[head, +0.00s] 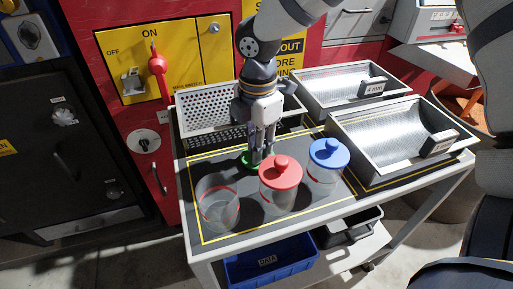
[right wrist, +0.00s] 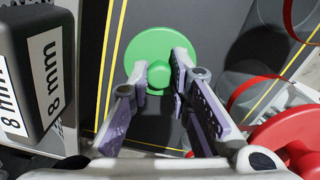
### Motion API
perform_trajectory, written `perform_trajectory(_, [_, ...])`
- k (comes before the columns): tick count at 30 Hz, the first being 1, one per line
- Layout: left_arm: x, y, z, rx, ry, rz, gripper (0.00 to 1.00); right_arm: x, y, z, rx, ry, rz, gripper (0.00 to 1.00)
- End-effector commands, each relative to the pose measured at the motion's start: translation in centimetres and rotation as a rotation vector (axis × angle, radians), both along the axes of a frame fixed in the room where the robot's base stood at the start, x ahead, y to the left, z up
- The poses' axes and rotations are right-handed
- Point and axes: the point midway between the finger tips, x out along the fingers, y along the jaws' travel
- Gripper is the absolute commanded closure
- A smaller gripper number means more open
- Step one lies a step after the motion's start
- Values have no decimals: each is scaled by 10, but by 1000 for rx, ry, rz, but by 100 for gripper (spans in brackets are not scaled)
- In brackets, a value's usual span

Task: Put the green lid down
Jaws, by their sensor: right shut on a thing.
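The green lid (head: 250,161) is a round disc with a knob, low over the dark mat behind the jars. In the right wrist view the lid (right wrist: 150,45) lies between my fingers. My right gripper (head: 262,155) points down and is shut on the lid's knob (right wrist: 159,75). In the head view the fingers hide part of the lid; I cannot tell whether it touches the mat. An open clear jar (head: 218,208) stands at the front left. Beside it are a jar with a red lid (head: 281,172) and one with a blue lid (head: 329,153). My left gripper is not in view.
A perforated tray (head: 205,98) stands behind my right gripper. Two metal trays (head: 340,130) (head: 300,77) with label blocks are at the right and back. An 8 mm block (right wrist: 45,70) is close in the wrist view. A blue bin (head: 270,264) is on the lower shelf.

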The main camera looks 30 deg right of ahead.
Motion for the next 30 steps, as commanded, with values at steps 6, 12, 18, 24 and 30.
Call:
perform_trajectory(6, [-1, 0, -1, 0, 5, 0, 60, 0, 0, -9, 1, 1, 0, 96])
perform_trajectory(12, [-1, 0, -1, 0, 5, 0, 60, 0, 0, -12, 1, 1, 0, 75])
perform_trajectory(18, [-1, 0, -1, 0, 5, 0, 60, 0, 0, -12, 1, 1, 0, 62])
perform_trajectory(24, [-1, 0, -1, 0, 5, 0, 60, 0, 0, -7, 1, -1, 0, 62])
perform_trajectory(30, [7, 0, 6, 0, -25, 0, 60, 2, 0, 43, 1, -12, -2, 62])
